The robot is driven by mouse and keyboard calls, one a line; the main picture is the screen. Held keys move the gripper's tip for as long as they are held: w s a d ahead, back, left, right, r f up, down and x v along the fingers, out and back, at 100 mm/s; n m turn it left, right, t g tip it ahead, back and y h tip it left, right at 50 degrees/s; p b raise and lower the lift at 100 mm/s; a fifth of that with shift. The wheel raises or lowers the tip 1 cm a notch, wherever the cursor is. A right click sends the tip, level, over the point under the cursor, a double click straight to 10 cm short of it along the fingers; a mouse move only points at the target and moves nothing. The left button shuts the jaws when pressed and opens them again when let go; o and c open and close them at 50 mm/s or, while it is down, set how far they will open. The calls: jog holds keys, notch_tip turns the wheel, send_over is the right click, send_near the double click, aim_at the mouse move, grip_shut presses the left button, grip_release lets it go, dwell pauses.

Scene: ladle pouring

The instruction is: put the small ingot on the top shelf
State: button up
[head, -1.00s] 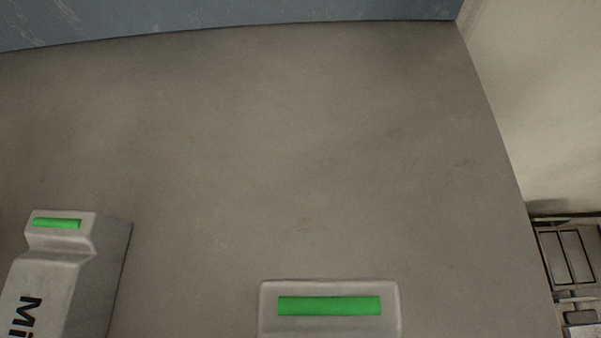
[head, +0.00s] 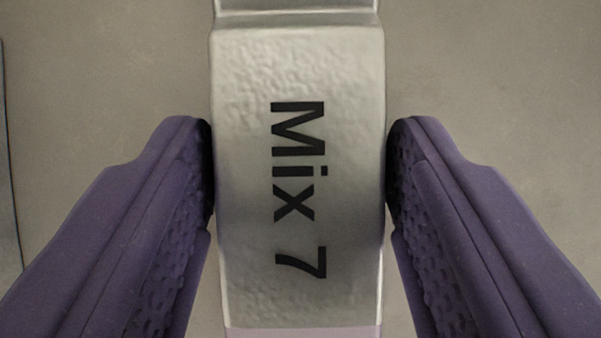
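A silver-grey ingot (head: 300,215) marked "Mix 7" in black fills the middle of the head view. It runs lengthwise up the picture, with a step near its far end, and that end is cut off by the top edge. My gripper (head: 300,165) has its two purple fingers on the ingot's left and right sides. The dark fingertip pads press against both sides, with no gap that I can see. I cannot tell whether the ingot rests on the surface or is lifted. The top shelf is not in view.
A plain grey-brown surface (head: 490,70) lies behind the ingot, bare on both sides. A darker edge or panel (head: 8,190) runs along the far left. No other ingot is in view.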

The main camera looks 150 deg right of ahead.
jog(key=o, duration=0.3)
